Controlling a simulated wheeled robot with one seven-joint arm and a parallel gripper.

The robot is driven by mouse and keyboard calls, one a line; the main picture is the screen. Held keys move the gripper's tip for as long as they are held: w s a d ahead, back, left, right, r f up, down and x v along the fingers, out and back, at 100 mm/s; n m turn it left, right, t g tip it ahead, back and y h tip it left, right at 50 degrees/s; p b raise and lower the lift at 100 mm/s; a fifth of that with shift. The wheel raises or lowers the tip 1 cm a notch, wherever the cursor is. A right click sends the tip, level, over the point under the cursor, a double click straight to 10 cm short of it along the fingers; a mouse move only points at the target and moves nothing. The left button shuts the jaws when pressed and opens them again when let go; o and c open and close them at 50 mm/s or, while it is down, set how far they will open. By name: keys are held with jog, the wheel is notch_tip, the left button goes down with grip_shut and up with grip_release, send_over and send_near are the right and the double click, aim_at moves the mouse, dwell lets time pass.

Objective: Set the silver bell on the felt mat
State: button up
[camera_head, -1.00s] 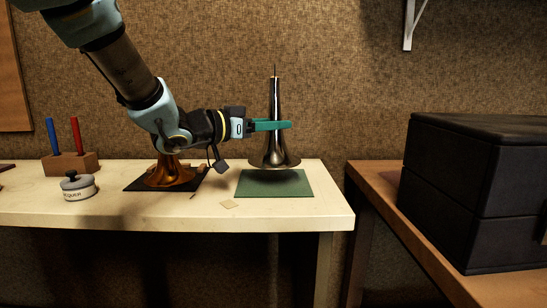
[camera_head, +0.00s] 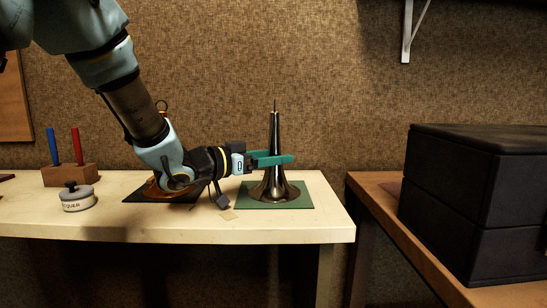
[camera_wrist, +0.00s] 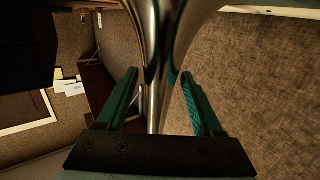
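The silver bell (camera_head: 274,172), a tall dark shiny cone with a flared foot and thin tip, stands upright on the green felt mat (camera_head: 302,201). Its foot appears to rest on the mat, inside the mat's edges. My gripper (camera_head: 284,160) reaches in from the left, level, with its green fingers around the bell's narrow upper body. In the wrist view, the bell (camera_wrist: 157,60) runs between the two fingers (camera_wrist: 159,78). A narrow gap shows on each side, so the fingers look open around it.
A copper-coloured piece (camera_head: 158,190) on a dark mat sits left, partly hidden by my arm. A lacquer tin (camera_head: 77,197) and a wooden block (camera_head: 70,175) with blue and red rods stand farther left. A large black case (camera_head: 470,200) is on the right table.

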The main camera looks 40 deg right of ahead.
jog(key=shift+o, duration=0.3)
jog(key=shift+r, duration=0.1)
jog(key=a, duration=0.8)
jog(key=w+a, duration=0.1)
jog(key=a, duration=0.3)
jog(key=shift+r, duration=0.25)
